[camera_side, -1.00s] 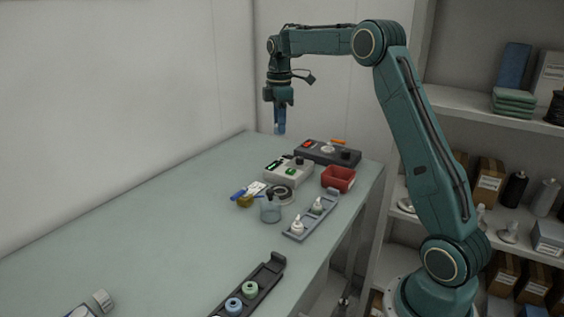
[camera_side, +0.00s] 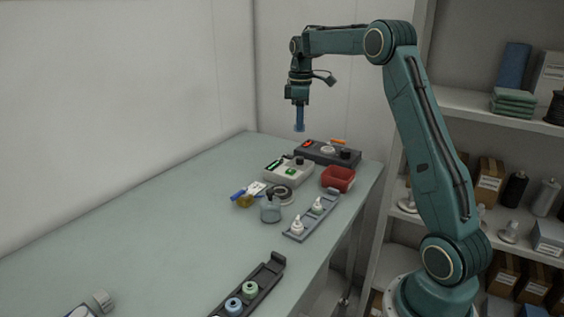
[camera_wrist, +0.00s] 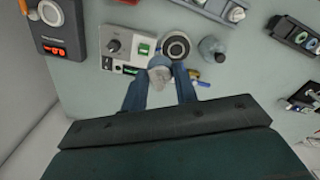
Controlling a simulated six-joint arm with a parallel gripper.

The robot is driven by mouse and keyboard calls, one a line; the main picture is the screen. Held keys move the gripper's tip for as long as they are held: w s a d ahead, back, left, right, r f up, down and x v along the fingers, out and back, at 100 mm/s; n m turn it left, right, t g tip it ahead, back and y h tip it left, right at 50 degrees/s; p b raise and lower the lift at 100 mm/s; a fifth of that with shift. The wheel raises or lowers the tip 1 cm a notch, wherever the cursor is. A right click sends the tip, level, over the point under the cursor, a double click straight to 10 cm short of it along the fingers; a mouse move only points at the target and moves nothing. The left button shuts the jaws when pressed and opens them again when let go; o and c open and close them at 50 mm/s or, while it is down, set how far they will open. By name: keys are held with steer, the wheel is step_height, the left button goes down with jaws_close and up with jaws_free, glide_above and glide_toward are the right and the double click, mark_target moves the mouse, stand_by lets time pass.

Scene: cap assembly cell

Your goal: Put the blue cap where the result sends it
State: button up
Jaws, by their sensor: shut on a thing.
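My gripper (camera_side: 299,127) is high above the far part of the bench, clear of the devices. In the wrist view its two blue fingers (camera_wrist: 161,85) are shut on a small pale grey-white piece (camera_wrist: 159,72); I cannot tell whether this is a cap. A blue cap (camera_side: 233,305) sits in the dark rack (camera_side: 267,277) at the front, beside a green cap (camera_side: 250,288). A light grey device (camera_side: 280,178) has lit green panels. A dark device (camera_side: 322,158) behind it has a red display (camera_side: 307,144).
A red bin (camera_side: 337,179) stands right of the grey device. A grey tray (camera_side: 295,236) holds white-topped pieces. A clear jar (camera_side: 270,210), a dark ring-shaped part (camera_side: 284,194) and small blue and yellow items stand near the middle. The left side of the bench is mostly clear.

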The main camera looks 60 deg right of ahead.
steer(key=s+d+m, duration=0.9)
steer(key=s+d, duration=0.1)
steer(key=d, duration=0.1)
glide_toward(338, 175)
steer(key=a+f, duration=0.1)
steer(key=a, duration=0.1)
steer(key=s+a+f, duration=0.1)
steer(key=a, duration=0.1)
steer(key=shift+s+f, duration=0.2)
steer(key=shift+f, duration=0.2)
steer(key=shift+f, duration=0.1)
steer(key=shift+f, duration=2.05)
steer(key=shift+f, duration=0.35)
steer(key=o, duration=0.4)
steer(key=shift+r, duration=0.1)
